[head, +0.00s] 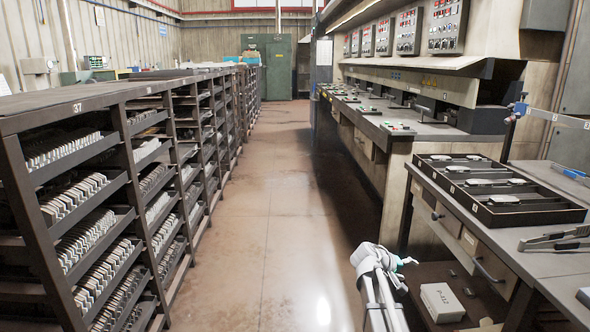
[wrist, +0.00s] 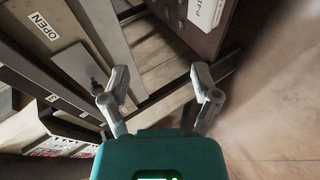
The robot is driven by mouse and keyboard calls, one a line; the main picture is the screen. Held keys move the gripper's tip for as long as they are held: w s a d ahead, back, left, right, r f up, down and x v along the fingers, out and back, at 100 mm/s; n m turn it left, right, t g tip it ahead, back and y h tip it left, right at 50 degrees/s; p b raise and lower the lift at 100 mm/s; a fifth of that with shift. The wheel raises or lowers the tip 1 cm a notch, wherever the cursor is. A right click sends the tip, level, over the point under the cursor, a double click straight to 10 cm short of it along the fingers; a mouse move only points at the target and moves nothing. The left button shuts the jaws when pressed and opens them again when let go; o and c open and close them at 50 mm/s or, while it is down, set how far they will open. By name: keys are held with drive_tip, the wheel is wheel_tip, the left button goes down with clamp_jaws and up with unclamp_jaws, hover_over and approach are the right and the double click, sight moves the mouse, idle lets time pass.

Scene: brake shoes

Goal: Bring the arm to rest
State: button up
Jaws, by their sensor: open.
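My arm (head: 376,284) shows at the bottom of the head view, right of centre, over the aisle floor beside the workbench. It looks folded, with its grey-white links close together. My gripper (wrist: 160,88) is open in the wrist view, its two grey fingers spread apart with nothing between them. In the head view only a small teal part of my gripper (head: 403,262) shows, and its fingers are hard to make out there.
Racks (head: 170,135) of brake shoes line the left. A workbench (head: 425,190) on the right holds a black tray (head: 562,216) with several parts, and tongs (head: 555,240). A white box (head: 441,302) sits low beneath it. The aisle floor (head: 268,190) is clear.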

drive_tip(key=s+a+f+m+g+y, duration=0.1)
drive_tip(key=s+a+f+g+y, duration=0.1)
drive_tip(key=s+a+f+y, duration=0.6)
drive_tip(key=s+a+f+m+g+y, duration=0.1)
drive_tip(key=s+a+g+y, duration=0.15)
drive_tip(key=s+a, duration=1)
wheel_tip(320, 180, up, 38)
drive_tip(key=s+d+p, duration=0.2)
drive_tip(key=p, duration=3.6)
drive_tip(key=shift+s+f+y, duration=0.15)
drive_tip(key=shift+s+y, duration=0.1)
drive_tip(key=shift+y, duration=0.2)
